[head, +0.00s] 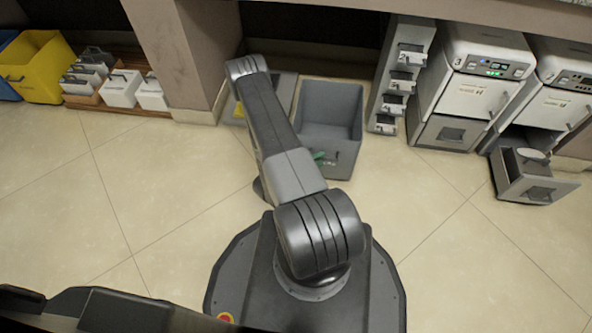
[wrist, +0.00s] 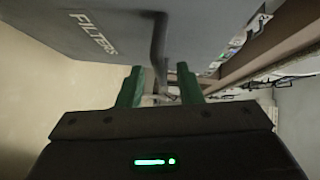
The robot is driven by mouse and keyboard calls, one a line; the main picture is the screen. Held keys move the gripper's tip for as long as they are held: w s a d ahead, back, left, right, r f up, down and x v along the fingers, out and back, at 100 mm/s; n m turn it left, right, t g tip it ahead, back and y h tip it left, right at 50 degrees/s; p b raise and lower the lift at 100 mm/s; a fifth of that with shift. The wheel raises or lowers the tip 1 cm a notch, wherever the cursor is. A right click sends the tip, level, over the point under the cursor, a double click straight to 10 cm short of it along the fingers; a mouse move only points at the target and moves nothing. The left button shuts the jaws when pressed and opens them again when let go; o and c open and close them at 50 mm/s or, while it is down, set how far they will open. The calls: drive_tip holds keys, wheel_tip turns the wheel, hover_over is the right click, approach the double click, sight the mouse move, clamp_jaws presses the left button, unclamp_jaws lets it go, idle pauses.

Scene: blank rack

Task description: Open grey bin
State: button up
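A grey bin (head: 345,150) stands on the floor in the head view, right of my arm, with its hollow inside showing from above. A green fingertip of my gripper (head: 318,155) shows at its front left. In the wrist view a grey panel (wrist: 110,25) lettered "FILTERS" fills the upper part, with a dark bar handle (wrist: 158,40) on it. My gripper (wrist: 160,84) has its two green fingers apart on either side of the handle's end. Gaps seem to show beside the bar; I see no firm grip. My arm hides part of the bin's left side in the head view.
Another grey unit (head: 284,88) stands behind my arm. A narrow rack (head: 405,70) and white machines (head: 480,95) stand at right, with an open drawer (head: 525,185) jutting out. A yellow bin (head: 40,65) and white boxes (head: 122,90) are at left. The tiled floor is clear.

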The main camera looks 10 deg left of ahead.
drive_tip(key=p+v, duration=0.2)
drive_tip(key=v, duration=0.9)
drive_tip(key=shift+s, duration=0.15)
drive_tip(key=shift+a, duration=0.1)
idle(0.4)
drive_tip(key=b+x, duration=0.2)
drive_tip(key=x, duration=1)
drive_tip(key=shift+w+b, duration=0.25)
drive_tip(key=shift+b, duration=0.05)
drive_tip(key=shift+d+r, duration=0.1)
drive_tip(key=shift+d, duration=0.15)
